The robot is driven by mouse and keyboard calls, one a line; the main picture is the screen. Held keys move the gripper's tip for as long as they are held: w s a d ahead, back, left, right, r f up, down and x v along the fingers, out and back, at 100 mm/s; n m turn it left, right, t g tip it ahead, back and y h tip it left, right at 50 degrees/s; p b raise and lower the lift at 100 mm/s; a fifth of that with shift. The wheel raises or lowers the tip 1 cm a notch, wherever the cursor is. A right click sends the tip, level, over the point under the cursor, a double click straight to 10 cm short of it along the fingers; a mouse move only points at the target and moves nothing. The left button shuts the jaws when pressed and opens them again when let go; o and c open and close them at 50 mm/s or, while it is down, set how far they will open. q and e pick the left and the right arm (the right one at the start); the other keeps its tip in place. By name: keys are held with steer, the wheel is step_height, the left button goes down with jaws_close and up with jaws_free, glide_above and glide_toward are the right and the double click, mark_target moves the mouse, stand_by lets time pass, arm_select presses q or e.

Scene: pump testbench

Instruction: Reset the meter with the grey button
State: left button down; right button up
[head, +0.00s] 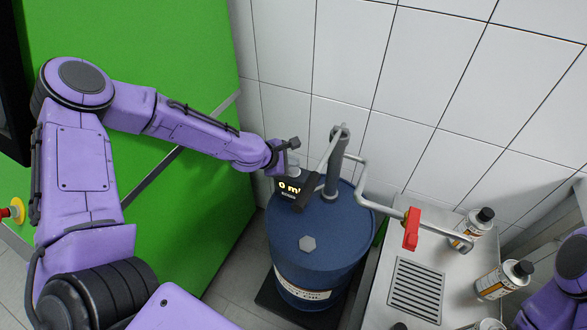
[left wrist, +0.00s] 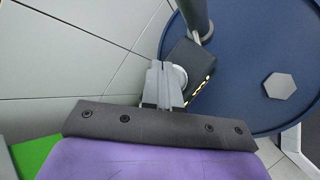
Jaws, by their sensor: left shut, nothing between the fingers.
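The meter (head: 290,188) is a dark box on the pump on top of the blue drum, and its lit display reads 0 ml. In the left wrist view the meter (left wrist: 190,68) is seen edge-on, with lit digits on its right side. The grey button (left wrist: 180,76) is a pale round shape on the meter's near side, partly hidden by my fingers. My left gripper (left wrist: 160,66) is shut and empty, its fingertips right beside the button. Whether they touch it I cannot tell. In the head view my left gripper (head: 291,160) is just above the meter. My right gripper is out of view.
The blue drum (head: 320,235) carries the pump column (head: 334,165) and a grey hex cap (head: 308,243). A pipe with a red lever (head: 411,229) reaches over a steel bench with a drain grate (head: 415,289). Several bottles (head: 503,279) stand there. A green cabinet (head: 150,60) is at left.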

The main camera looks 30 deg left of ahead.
mark_target(292, 172)
arm_select(q)
step_height(292, 172, up, 5)
steer(key=p, duration=0.4)
steer(key=shift+r+p, duration=0.1)
steer(key=shift+p, duration=0.2)
stand_by(0.4)
